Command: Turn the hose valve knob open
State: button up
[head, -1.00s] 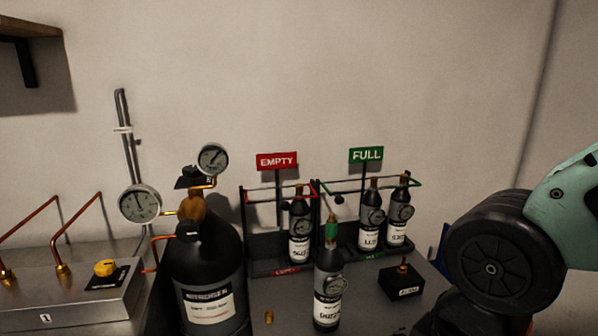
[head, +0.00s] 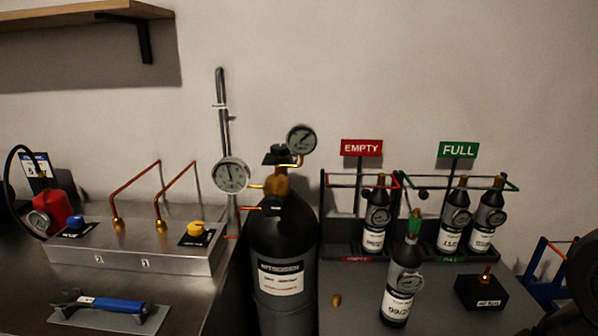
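A metal manifold box (head: 160,262) on the left bench carries a yellow knob (head: 196,228) at its right end and a blue knob (head: 75,223) at its left end. Each knob sits on a dark labelled plate. A black hose (head: 12,160) curves beside a red bottle with a gauge (head: 50,212) at the far left. I cannot tell which knob is the hose valve knob. My gripper is out of view.
Copper pipes (head: 133,188) rise from the box. A blue-handled tool (head: 110,304) lies on a plate in front. EMPTY and FULL racks (head: 335,235) hold small bottles; one bottle (head: 399,290) stands before them. A black block (head: 482,291) stands right. My arm shows at the right edge.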

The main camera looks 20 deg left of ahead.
aim_at(75, 222)
jog(key=u, duration=1.7)
